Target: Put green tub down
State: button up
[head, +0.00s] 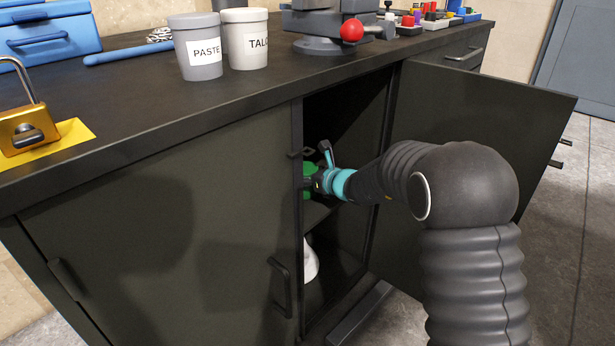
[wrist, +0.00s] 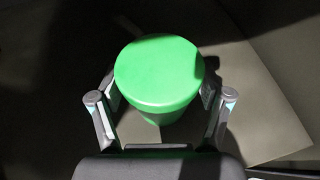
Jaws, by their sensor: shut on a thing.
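The green tub (wrist: 159,72) is upright with its lid on, seen from above in the wrist view. My gripper (wrist: 160,105) has a finger on each side of the tub and is shut on it. In the head view my gripper (head: 315,180) reaches through the open cabinet doorway, and a small part of the green tub (head: 306,192) shows beside the left door. Most of the tub is hidden there. It is near the inner shelf (head: 318,212); I cannot tell whether its base touches it.
The right cabinet door (head: 470,150) stands open beside my arm; the left door (head: 170,250) is shut. A white object (head: 311,264) is in the lower compartment. On the worktop are a PASTE tub (head: 196,48), a TALC tub (head: 244,40), a padlock (head: 27,128) and a blue toolbox (head: 45,32).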

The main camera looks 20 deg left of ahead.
jog(key=o, duration=1.5)
jog(key=shift+c, duration=0.2)
